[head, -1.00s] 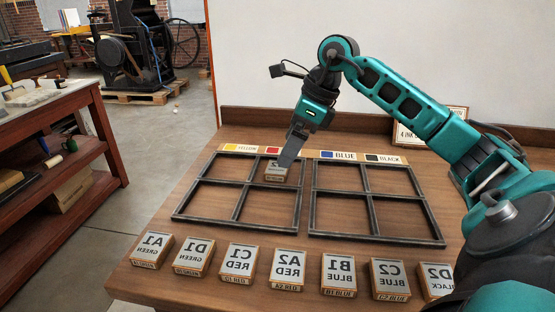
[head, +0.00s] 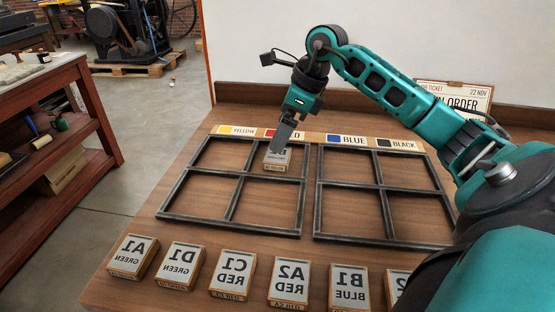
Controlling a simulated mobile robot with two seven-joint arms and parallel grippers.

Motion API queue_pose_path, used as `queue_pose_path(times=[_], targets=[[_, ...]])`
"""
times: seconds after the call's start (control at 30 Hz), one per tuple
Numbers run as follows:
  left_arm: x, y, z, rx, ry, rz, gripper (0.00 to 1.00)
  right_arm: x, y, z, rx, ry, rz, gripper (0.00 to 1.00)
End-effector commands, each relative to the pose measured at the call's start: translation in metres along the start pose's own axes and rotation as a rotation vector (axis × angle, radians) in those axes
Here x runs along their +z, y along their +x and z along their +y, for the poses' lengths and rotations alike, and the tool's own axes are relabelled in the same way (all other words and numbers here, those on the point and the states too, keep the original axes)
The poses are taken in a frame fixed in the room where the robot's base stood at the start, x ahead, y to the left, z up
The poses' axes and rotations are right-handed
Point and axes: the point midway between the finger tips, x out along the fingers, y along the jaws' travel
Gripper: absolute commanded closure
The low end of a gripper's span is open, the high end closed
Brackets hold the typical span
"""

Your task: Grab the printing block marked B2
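A printing block (head: 279,165) sits in the far right compartment of the left grid frame (head: 248,176), below the red label. Its top marking is mostly covered by my gripper, and I cannot read it in full. My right gripper (head: 277,148) reaches down at a slant, its fingers overlapping the block's top and left side. I see the fingers nearly edge-on, so I cannot tell whether they are closed on the block. No other block that I can read is marked B2. My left gripper is out of view.
Blocks A1 (head: 133,255), D1 (head: 181,264), C1 (head: 234,272), A2 (head: 290,279) and B1 (head: 348,286) stand along the front, with mirrored lettering. Another is partly hidden by my arm. The right grid frame (head: 382,203) looks empty. An order card (head: 468,92) stands at the back.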

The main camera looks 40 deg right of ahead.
Motion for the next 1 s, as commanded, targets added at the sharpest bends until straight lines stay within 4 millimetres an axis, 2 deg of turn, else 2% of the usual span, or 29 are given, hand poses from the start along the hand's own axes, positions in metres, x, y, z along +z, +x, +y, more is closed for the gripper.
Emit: queue_pose_path(times=[0.03, 0.23, 0.4, 0.53, 0.83, 1.0], targets=[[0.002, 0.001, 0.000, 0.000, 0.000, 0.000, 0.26, 0.000, 0.007, 0.000, 0.002, 0.000, 0.000, 0.00], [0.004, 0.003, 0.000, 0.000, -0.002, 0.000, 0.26, -0.002, 0.022, 0.000, 0.002, 0.000, 0.001, 0.00], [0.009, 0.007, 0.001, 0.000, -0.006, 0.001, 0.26, -0.009, 0.049, 0.001, 0.004, 0.002, 0.001, 0.00], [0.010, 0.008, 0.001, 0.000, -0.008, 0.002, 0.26, -0.008, 0.062, 0.000, 0.001, -0.001, 0.000, 0.00], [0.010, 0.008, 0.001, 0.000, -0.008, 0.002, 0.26, -0.008, 0.066, -0.001, -0.001, 0.000, 0.001, 0.00], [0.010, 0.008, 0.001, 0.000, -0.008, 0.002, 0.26, -0.008, 0.066, -0.001, -0.001, 0.000, 0.001, 0.16]])
